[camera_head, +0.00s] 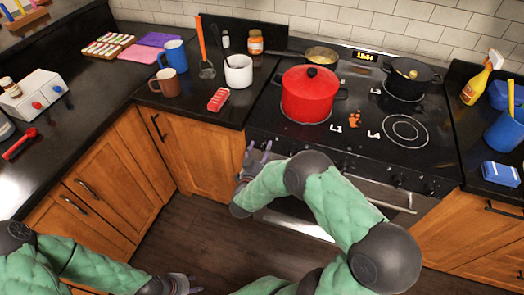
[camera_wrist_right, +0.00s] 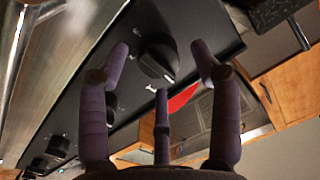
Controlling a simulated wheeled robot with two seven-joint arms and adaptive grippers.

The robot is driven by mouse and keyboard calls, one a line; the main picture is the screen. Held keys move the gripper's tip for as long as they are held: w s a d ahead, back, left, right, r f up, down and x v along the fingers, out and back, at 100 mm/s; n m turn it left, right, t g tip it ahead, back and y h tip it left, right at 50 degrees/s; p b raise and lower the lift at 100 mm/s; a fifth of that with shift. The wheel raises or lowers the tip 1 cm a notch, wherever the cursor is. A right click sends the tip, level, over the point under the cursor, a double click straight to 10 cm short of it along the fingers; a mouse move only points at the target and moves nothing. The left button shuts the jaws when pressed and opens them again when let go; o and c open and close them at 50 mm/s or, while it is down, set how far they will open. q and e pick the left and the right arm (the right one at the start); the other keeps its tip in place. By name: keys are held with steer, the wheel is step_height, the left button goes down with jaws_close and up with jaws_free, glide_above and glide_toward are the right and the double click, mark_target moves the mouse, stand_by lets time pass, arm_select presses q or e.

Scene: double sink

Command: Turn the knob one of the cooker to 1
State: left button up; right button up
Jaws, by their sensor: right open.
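The black cooker (camera_head: 365,165) stands at the right of the head view, with a row of dark knobs along its front edge. My right gripper (camera_head: 258,152) is at the left end of that front edge and hides the knob there. In the right wrist view a black knob (camera_wrist_right: 157,57) with a white mark lies between the spread purple fingers of the open right gripper (camera_wrist_right: 160,68). I cannot tell whether any finger touches it. My left gripper (camera_head: 182,287) is low at the bottom edge, over the floor; its fingers are too small to read.
A red pot (camera_head: 308,95) stands on the front left burner. A pan (camera_head: 320,56) and a black pot (camera_head: 410,75) stand at the back. The oven handle (camera_head: 385,198) juts out below the knobs. More knobs (camera_wrist_right: 58,146) show in the wrist view.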

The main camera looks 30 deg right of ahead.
steer(key=shift+w+d, duration=0.15)
steer(key=shift+d, duration=0.05)
steer(key=c, duration=1.1)
steer(key=shift+w+m, duration=0.1)
steer(key=shift+m, duration=0.3)
steer(key=m+b, duration=0.4)
steer(key=m, duration=0.1)
steer(key=shift+d+m, duration=0.1)
steer(key=shift+m, duration=0.2)
steer(key=m+h+b, duration=0.1)
steer(key=m+b, duration=0.2)
steer(key=m, duration=0.2)
steer(key=shift+r+m+b, duration=0.1)
steer(key=shift+m+b, duration=0.25)
steer(key=shift+m, duration=0.05)
steer(key=shift+d, duration=0.1)
